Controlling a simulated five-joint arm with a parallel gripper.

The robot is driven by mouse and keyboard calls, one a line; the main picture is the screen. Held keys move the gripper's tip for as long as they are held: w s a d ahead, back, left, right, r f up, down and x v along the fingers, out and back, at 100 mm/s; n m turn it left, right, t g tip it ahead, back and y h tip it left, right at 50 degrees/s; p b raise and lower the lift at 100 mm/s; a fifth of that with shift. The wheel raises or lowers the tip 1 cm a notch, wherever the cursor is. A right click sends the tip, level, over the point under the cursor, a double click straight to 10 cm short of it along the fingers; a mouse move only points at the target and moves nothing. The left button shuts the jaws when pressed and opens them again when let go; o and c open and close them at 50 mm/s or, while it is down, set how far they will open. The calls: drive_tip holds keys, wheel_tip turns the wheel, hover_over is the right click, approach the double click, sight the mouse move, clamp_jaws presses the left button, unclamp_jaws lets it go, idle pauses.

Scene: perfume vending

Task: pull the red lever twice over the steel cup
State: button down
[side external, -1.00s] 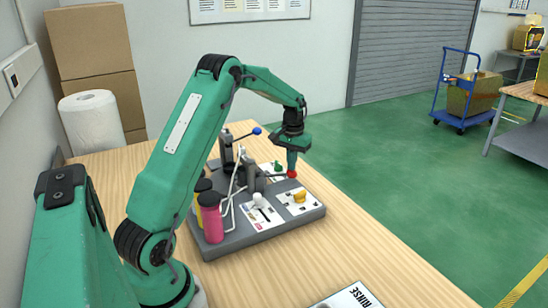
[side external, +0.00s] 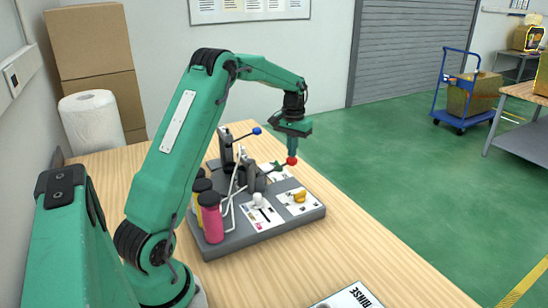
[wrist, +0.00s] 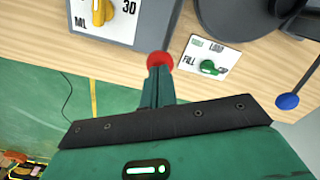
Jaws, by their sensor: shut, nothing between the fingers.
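The red lever's ball (side external: 292,160) stands at the end of a dark arm that slopes up to the right from the grey machine. My gripper (side external: 291,151) points down with its tips right at the top of the ball; whether they touch it I cannot tell. In the wrist view the red ball (wrist: 160,60) shows just beyond the fingertips (wrist: 158,72). The fingers are together, with nothing held between them. I cannot pick out the steel cup for sure among the machine's dark grey parts.
The machine base (side external: 272,231) carries pink (side external: 211,222), yellow and dark bottles, a white knob (side external: 257,199), a yellow knob (side external: 298,195) and a blue-ball lever (side external: 257,131). A green knob (wrist: 208,67) shows in the wrist view. A RINSE card (side external: 350,297) lies at the front. Paper roll (side external: 91,125) at left.

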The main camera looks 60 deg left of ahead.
drive_tip(key=shift+r, duration=2.1)
drive_tip(key=shift+d+r, duration=0.15)
drive_tip(key=s+d+r+m+t, duration=0.1)
drive_tip(key=s+d+r+m, duration=0.1)
drive_tip(key=s+d+r, duration=0.45)
drive_tip(key=s+d+r+m+t, duration=0.1)
drive_tip(key=s+d+r+t, duration=0.2)
drive_tip(key=d, duration=0.7)
drive_tip(key=s+d+f+m+t, duration=0.1)
drive_tip(key=s+d+f+m, duration=0.1)
drive_tip(key=s+d, duration=0.8)
drive_tip(key=s+m, duration=0.1)
drive_tip(key=s, duration=0.4)
drive_tip(key=shift+s+f+t, duration=0.2)
drive_tip(key=shift+t, duration=0.1)
